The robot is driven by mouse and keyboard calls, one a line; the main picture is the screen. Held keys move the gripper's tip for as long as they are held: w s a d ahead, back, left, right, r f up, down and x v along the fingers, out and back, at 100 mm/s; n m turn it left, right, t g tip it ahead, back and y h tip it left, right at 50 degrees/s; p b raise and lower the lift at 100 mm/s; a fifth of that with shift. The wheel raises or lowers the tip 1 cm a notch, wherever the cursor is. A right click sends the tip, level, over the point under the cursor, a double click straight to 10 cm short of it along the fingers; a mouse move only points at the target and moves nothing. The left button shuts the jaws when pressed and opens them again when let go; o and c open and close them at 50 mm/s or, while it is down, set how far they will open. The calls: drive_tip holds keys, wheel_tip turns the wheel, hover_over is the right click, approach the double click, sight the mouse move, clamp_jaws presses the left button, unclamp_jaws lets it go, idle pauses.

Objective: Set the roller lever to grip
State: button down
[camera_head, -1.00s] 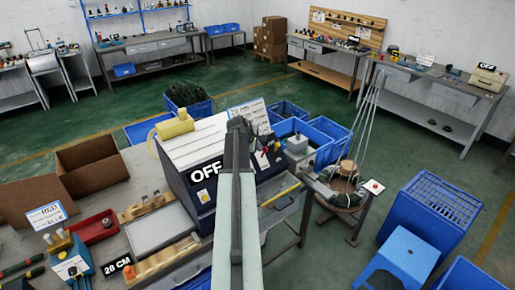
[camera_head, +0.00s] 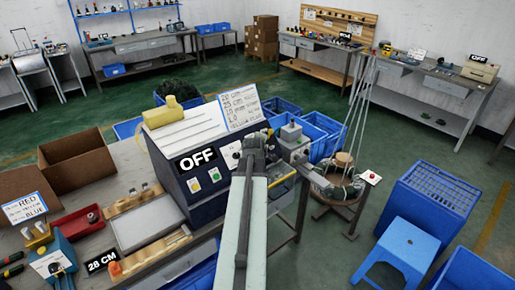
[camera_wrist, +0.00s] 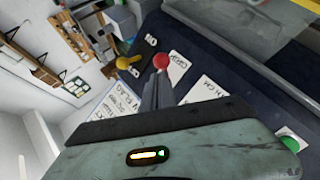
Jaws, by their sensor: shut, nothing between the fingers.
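My gripper (camera_wrist: 160,78) is shut and empty in the wrist view. A red ball knob (camera_wrist: 162,61) shows right at its fingertips; I cannot tell whether they touch. A yellow knob (camera_wrist: 122,63) on a dark plate stands to its left. Printed white cards lie beside the knobs, too small to read surely, so I cannot tell which knob is the roller lever.
A green button (camera_wrist: 288,143) sits at the right in the wrist view. A grey box (camera_head: 291,132) stands right of the machine, before blue crates (camera_head: 325,125). A blue stool (camera_head: 402,248) stands at the right. Open green floor lies behind.

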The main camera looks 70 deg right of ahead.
drive_tip(key=shift+w+d+r, duration=0.15)
drive_tip(key=shift+w+d, duration=0.3)
drive_tip(key=shift+w, duration=0.25)
drive_tip(key=p+v, duration=0.4)
drive_tip(key=v, duration=0.3)
drive_tip(key=shift+a+r+p, duration=0.2)
drive_tip(key=shift+a+p, duration=0.15)
drive_tip(key=shift+s, duration=0.1)
